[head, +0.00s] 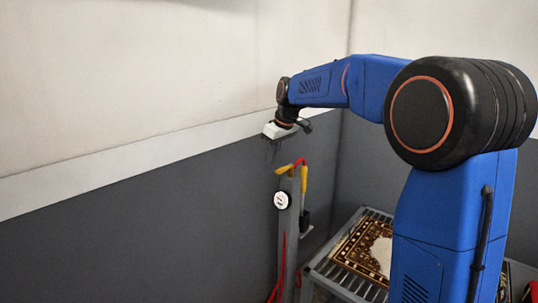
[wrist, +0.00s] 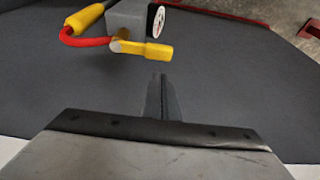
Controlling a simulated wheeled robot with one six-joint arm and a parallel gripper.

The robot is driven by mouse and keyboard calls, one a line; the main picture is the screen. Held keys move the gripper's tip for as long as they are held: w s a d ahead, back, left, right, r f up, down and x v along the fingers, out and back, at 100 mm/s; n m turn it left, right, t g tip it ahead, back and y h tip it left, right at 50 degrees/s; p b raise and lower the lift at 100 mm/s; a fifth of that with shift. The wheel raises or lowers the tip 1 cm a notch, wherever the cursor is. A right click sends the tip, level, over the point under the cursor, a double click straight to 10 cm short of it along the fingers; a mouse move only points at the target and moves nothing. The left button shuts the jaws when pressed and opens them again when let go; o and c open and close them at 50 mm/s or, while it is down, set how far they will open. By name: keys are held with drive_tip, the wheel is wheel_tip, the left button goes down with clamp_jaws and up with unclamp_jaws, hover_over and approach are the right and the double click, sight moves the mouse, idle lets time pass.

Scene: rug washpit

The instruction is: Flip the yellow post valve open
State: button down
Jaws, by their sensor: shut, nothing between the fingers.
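The yellow valve lever (wrist: 146,51) shows in the wrist view. It lies sideways from a round pivot at its left end, beside the grey post (wrist: 128,18). In the head view the lever (head: 284,170) is at the top left of the post (head: 289,230). My gripper (wrist: 160,78) is shut and empty. In the wrist view its fingertips are just below the lever in the picture, with a gap of floor showing between. In the head view my gripper (head: 272,139) hangs above the post top; its fingers are barely visible there.
A white round gauge (head: 281,200) is on the post. A yellow handle (head: 304,178) with a red hose (head: 300,161) is at the post's right side. A rack (head: 342,283) holding a patterned rug (head: 362,249) stands to the right. A grey and white wall is close behind.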

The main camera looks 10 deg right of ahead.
sight(278, 170)
drive_tip(key=shift+s+d+f, duration=0.1)
drive_tip(key=shift+s+d, duration=0.4)
drive_tip(key=shift+s, duration=0.2)
drive_tip(key=shift+s, duration=0.1)
drive_tip(key=s+n, duration=0.1)
drive_tip(key=n, duration=0.1)
drive_tip(key=d+n+y, duration=0.1)
drive_tip(key=shift+s+d+n+g, duration=0.15)
drive_tip(key=shift+s+n+g, duration=0.2)
drive_tip(key=shift+n+g, duration=0.05)
drive_tip(key=s+d+n+g, duration=0.2)
drive_tip(key=d+n, duration=0.4)
drive_tip(key=n, duration=0.5)
drive_tip(key=shift+s+g, duration=0.2)
drive_tip(key=shift+g, duration=0.6)
drive_tip(key=shift+w, duration=0.1)
drive_tip(key=shift+w+a, duration=0.2)
drive_tip(key=shift+w, duration=0.45)
